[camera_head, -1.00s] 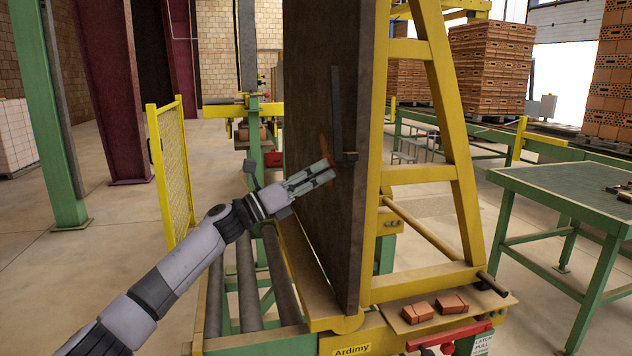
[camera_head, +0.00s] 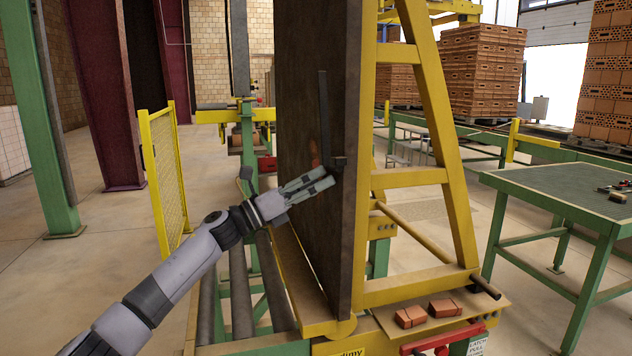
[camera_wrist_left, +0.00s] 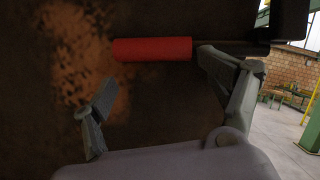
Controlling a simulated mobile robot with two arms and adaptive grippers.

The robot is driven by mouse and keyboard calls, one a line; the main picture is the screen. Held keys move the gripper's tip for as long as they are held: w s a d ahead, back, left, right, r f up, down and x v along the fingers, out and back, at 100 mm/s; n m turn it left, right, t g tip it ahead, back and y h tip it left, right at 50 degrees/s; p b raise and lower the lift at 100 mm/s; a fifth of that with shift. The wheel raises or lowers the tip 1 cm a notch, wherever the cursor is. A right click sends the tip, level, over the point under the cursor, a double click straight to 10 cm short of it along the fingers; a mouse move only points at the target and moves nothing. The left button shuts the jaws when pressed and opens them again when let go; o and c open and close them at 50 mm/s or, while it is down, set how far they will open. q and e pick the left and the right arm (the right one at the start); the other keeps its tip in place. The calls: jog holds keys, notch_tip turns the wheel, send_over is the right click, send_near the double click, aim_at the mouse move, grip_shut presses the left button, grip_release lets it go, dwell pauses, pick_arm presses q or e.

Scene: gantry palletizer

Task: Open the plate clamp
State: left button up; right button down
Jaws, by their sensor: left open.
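A large dark brown plate (camera_head: 300,100) stands upright, slightly tilted, against a yellow frame. A dark vertical bar (camera_head: 324,115) with a small block (camera_head: 338,162) at its lower end sits on the plate's face; I take it as part of the plate clamp. In the left wrist view a red cylindrical grip (camera_wrist_left: 152,49) on a dark rod lies ahead of the plate's face (camera_wrist_left: 40,120). My left gripper (camera_head: 328,180) is just below the block. Its fingers are apart (camera_wrist_left: 165,95), with the red grip above the gap, not clearly between them. My right gripper does not show.
The yellow frame (camera_head: 440,130) stands right of the plate. Two orange bricks (camera_head: 411,316) and a red lever (camera_head: 440,338) are at the front right. A green table (camera_head: 570,190) stands at right. A yellow mesh guard (camera_head: 165,175) stands at left, with open floor around it.

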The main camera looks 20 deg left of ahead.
pick_arm(q)
jog(key=o, duration=0.4)
jog(key=shift+a, duration=0.15)
jog(key=v, duration=1.2)
jog(key=shift+f, duration=0.15)
